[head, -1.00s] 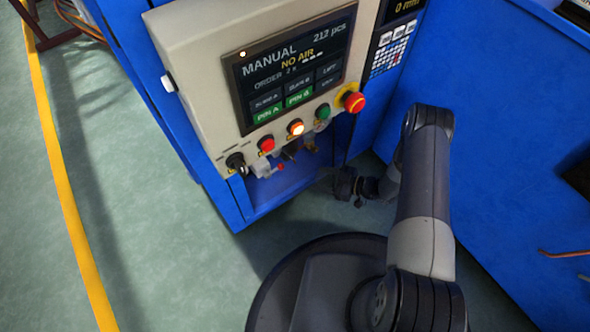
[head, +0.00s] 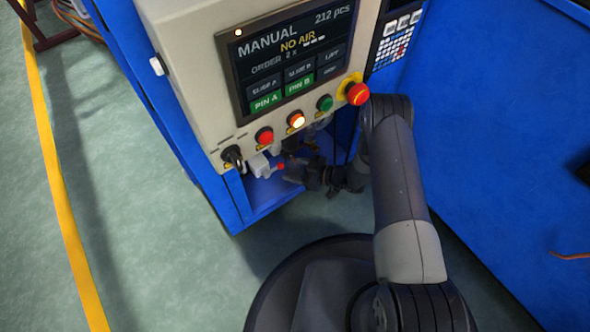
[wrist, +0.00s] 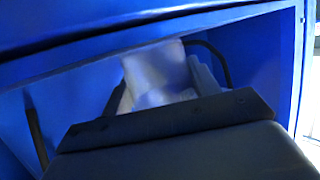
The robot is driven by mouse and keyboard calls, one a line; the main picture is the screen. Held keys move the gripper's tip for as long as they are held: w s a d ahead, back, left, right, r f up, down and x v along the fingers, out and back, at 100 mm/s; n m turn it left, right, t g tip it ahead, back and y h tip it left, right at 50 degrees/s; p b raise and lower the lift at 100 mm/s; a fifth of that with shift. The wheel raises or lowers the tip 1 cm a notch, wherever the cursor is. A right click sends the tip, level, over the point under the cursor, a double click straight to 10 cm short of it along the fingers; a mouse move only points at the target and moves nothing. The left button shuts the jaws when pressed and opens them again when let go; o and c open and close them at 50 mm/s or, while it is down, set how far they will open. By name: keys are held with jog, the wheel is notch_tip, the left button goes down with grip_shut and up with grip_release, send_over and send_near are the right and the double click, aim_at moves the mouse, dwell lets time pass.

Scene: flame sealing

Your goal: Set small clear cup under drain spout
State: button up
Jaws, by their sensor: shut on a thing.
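My gripper (head: 294,174) reaches into the open blue bay under the control panel, near a white fitting with a red tip (head: 262,166). It also shows as a dark edge in the wrist view (wrist: 170,118), with its fingertips hidden. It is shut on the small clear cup. A pale, translucent shape, seemingly the cup (wrist: 156,72), stands just beyond that edge inside the bay. Its lower part is hidden. The cup cannot be made out in the head view. I cannot pick out the drain spout for certain.
The beige control panel (head: 190,75) with its buttons and red emergency stop (head: 356,94) overhangs the bay closely. Blue bay walls (wrist: 75,95) enclose the gripper, and a dark hose (wrist: 222,62) curves behind. Green floor (head: 150,240) lies open at left.

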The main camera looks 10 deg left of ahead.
jog(key=shift+f, duration=0.1)
jog(key=o, duration=0.9)
jog(key=shift+o, duration=0.2)
jog(key=shift+d+r, duration=0.15)
jog(key=shift+r, duration=0.1)
jog(key=p+v, duration=0.4)
jog(key=v, duration=0.7)
jog(key=shift+d, duration=0.35)
